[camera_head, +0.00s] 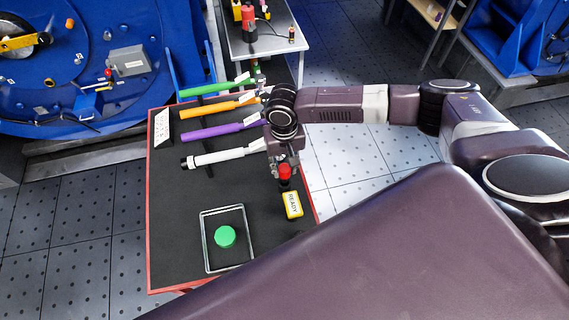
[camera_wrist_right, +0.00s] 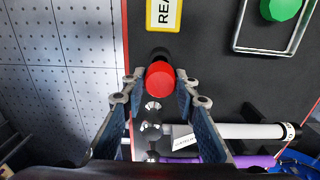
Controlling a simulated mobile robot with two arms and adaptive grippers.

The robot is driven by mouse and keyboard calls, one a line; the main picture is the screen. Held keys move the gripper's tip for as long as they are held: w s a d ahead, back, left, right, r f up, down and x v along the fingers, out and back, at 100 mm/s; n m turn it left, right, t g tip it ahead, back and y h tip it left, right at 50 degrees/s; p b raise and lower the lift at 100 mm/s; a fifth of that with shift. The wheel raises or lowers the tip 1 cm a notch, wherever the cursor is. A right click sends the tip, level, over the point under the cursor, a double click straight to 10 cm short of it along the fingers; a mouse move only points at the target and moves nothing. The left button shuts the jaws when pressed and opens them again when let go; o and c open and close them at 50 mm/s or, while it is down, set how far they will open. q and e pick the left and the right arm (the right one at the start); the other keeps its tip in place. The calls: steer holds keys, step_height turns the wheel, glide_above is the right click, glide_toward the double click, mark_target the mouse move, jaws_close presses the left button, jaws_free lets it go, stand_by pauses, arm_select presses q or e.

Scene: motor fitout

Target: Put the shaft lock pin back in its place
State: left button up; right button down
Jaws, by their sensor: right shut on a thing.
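My right gripper (camera_head: 286,168) is above the right edge of the dark table top, pointing down. It is shut on a red-and-black piece, seemingly the shaft lock pin (camera_head: 285,171), with red above and black below. In the right wrist view the red end of the pin (camera_wrist_right: 159,76) sits between the fingertips of the right gripper (camera_wrist_right: 160,88). The black part shows beyond it. I cannot tell whether its lower end touches the table. No place for the pin can be made out for certain. My left gripper is not in view.
The red-edged table (camera_head: 170,235) holds green (camera_head: 205,88), orange (camera_head: 207,108), purple (camera_head: 212,130) and white (camera_head: 215,156) bars. A yellow READY block (camera_head: 293,205) and a framed green button (camera_head: 225,237) are nearer. Blue machinery (camera_head: 75,60) stands behind left; a cart (camera_head: 272,45) stands behind.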

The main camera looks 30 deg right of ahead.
mark_target(284, 176)
steer(key=shift+f+b, duration=1.05)
steer(key=shift+f, duration=1.75)
steer(key=c, duration=1.4)
jaws_free()
steer(key=shift+c, duration=0.2)
steer(key=shift+r, duration=0.1)
steer(key=shift+r, duration=0.2)
step_height(284, 176, up, 12)
steer(key=shift+f, duration=0.25)
steer(key=shift+s+f, duration=0.1)
